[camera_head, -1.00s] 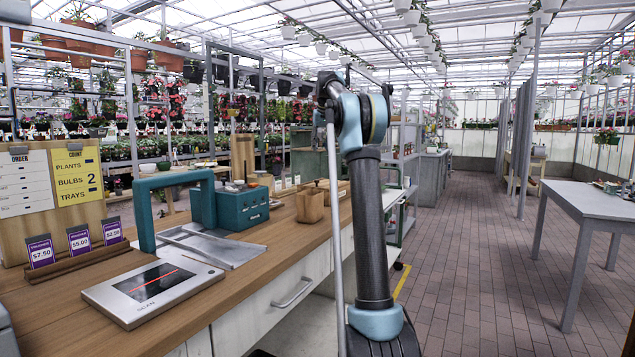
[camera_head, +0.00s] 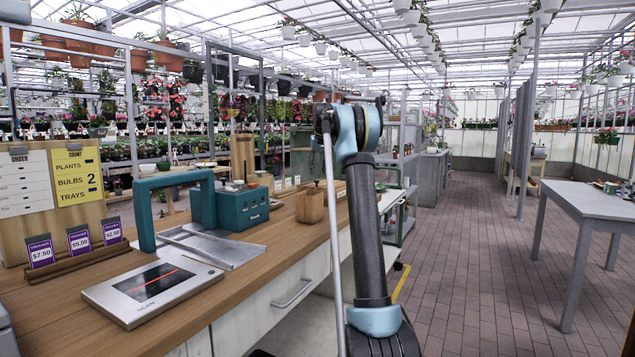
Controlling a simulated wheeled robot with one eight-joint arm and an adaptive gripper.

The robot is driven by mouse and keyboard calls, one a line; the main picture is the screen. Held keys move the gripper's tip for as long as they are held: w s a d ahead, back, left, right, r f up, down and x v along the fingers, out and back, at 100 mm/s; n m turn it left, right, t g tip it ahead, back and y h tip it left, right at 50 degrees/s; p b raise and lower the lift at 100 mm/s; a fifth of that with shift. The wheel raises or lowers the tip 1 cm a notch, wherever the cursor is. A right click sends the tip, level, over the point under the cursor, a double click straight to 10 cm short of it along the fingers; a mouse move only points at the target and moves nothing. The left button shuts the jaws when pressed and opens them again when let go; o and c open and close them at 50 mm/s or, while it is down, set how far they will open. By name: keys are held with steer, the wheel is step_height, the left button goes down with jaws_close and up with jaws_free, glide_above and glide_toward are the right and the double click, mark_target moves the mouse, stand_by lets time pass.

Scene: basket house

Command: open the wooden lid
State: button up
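A small wooden box (camera_head: 310,207) stands on the wooden counter (camera_head: 262,237), right of the teal box (camera_head: 242,208). A small dark knob-like point shows at its top. The box is too small in view to tell how its lid sits. My raised arm passes just right of it and in front of the counter's edge. My gripper does not show; it is hidden behind my arm or out of the picture.
A metal tray (camera_head: 212,246), a teal arch-shaped frame (camera_head: 146,216), a scanner (camera_head: 153,287) and price cards (camera_head: 79,242) stand on the counter's left part. A grey table (camera_head: 590,203) stands at the right. The brick floor between is clear.

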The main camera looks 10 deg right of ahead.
steer(key=shift+x, duration=2.85)
